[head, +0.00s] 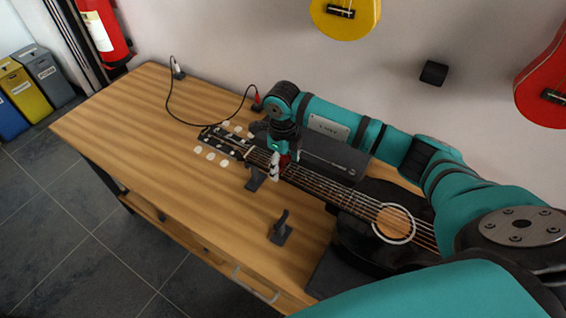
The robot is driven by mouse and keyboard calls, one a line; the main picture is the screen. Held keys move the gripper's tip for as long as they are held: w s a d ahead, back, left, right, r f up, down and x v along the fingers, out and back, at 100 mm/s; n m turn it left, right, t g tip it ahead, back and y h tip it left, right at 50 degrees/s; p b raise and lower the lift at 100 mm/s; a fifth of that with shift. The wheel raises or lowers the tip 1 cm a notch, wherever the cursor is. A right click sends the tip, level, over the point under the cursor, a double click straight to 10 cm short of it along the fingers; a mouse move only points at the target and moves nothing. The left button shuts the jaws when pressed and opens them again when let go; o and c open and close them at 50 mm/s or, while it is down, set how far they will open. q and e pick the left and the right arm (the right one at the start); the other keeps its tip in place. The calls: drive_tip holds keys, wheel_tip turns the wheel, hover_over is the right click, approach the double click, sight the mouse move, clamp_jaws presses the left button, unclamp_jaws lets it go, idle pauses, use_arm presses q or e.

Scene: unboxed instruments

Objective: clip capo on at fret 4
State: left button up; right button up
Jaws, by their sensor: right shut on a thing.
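A black acoustic guitar (348,240) lies on its back on the wooden table, its neck (322,185) pointing to the upper left and its headstock (226,141) near the table's middle. My right gripper (277,172) reaches down over the neck, a short way from the headstock. It is shut on a small red thing, apparently the capo (285,159). The gripper's fingers hide most of it. I cannot tell whether the capo touches the strings, or at which fret it is. My left gripper is out of view.
A dark support (254,180) stands under the neck, and a small dark stand (281,232) is in front of it. A long dark case (325,150) lies behind the neck. A black cable (190,122) loops at the back. The table's left part is clear.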

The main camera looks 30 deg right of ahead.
drive_tip(key=shift+f+b, duration=0.35)
drive_tip(key=shift+b, duration=0.05)
idle(0.4)
drive_tip(key=o, duration=1.3)
wheel_tip(320, 180, up, 12)
drive_tip(key=shift+r, duration=0.1)
drive_tip(key=shift+s+a, duration=0.1)
